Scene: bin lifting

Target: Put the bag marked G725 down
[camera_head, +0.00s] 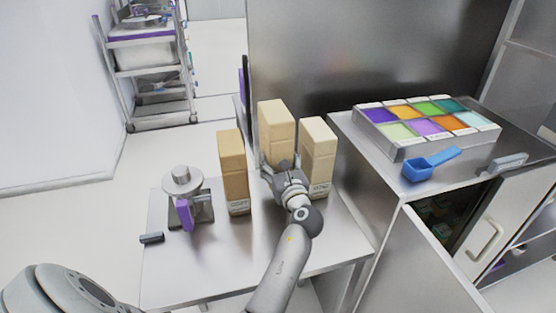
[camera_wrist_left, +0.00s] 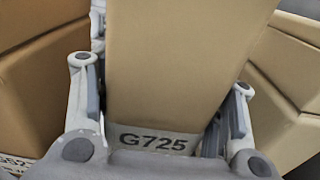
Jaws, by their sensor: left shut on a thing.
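The bag marked G725 (camera_head: 277,125) is a tan block-shaped bag between two similar bags. Its label reads clearly in the left wrist view (camera_wrist_left: 180,60). My left gripper (camera_head: 282,170) is shut on it, with one finger on each side. The fingers also flank the bag in the left wrist view (camera_wrist_left: 161,80). The bag stands upright and its top shows higher than its neighbours' tops. Its lower end is hidden behind the gripper, so I cannot tell whether it touches the steel table (camera_head: 215,265). My right gripper is not in view.
A darker tan bag (camera_head: 233,165) stands close on the left, a pale bag (camera_head: 318,150) close on the right. A scale-like device (camera_head: 182,183) and small dark object (camera_head: 152,238) are at left. A blue scoop (camera_head: 430,165) and colour tray (camera_head: 398,151) are on the right counter. The table's front is clear.

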